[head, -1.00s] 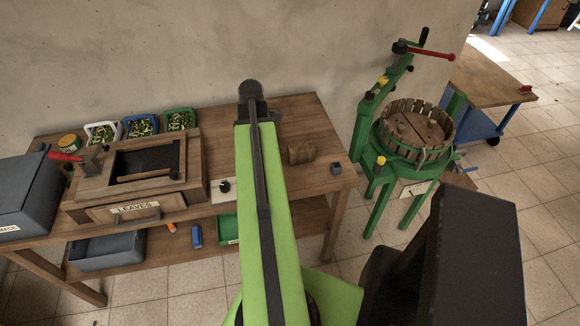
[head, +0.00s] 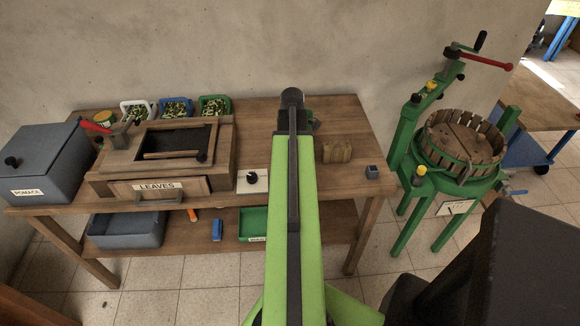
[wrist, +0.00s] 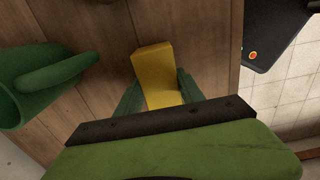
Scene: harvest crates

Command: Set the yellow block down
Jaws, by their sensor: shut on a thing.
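The yellow block (wrist: 154,66) is between the two green fingers of my gripper (wrist: 158,88) in the wrist view. The gripper is shut on it. Brown wooden boards of the workbench (wrist: 105,45) lie under the block; I cannot tell whether it touches them. In the head view my arm reaches over the right half of the workbench (head: 355,115), and its dark end hides the fingers and the block.
A green rounded thing with a loop (wrist: 45,80) is left of the block in the wrist view. The head view shows a small wooden keg (head: 337,151), a grey cube (head: 372,172), a leaves box (head: 165,158) and a green press (head: 425,170).

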